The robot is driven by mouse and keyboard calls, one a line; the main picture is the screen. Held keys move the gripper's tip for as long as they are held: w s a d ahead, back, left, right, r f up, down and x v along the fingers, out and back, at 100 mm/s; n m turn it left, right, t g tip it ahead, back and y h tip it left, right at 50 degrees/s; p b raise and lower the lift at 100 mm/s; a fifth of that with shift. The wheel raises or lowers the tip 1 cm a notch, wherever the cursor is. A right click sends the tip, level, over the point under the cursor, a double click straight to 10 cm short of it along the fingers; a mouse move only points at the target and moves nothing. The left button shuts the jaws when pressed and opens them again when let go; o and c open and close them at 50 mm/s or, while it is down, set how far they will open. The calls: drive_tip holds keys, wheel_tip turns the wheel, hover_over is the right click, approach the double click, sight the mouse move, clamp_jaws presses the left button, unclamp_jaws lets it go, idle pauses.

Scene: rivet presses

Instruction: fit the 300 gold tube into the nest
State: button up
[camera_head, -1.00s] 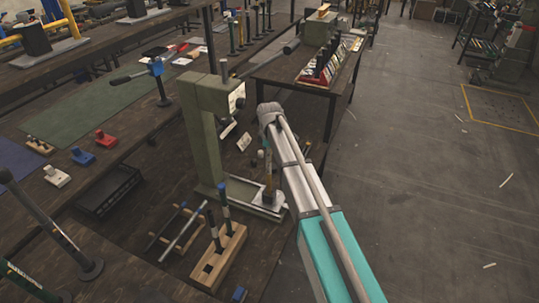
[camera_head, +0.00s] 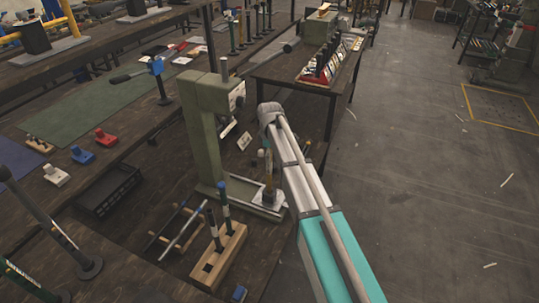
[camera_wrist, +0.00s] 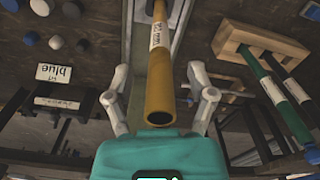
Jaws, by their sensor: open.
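The gold tube (camera_wrist: 159,70) lies between the two fingers of my gripper (camera_wrist: 158,82) in the wrist view, with its open end toward the camera. It has a white label, too blurred to read surely. Both fingers stand apart from the tube, with gaps at either side. In the head view the gold tube (camera_head: 268,163) shows small, upright at the base of the green press (camera_head: 207,130). The pale press base (camera_head: 238,188) runs under it. The nest and the tube's lower end are too small or hidden to tell how it sits.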

drive_tip(key=shift+r, duration=0.15)
wheel_tip(320, 180, up, 12)
drive_tip(key=p, duration=1.1)
drive_tip(key=shift+f+p, duration=0.2)
drive_tip(key=shift+p, duration=0.2)
idle(0.7)
drive_tip(key=s+d+m, duration=1.7)
drive_tip(key=s+d, duration=0.6)
drive_tip(key=s, duration=0.2)
drive_tip(key=shift+s+d, duration=0.3)
drive_tip(key=shift+d, duration=0.05)
drive_tip(key=shift+c, duration=1)
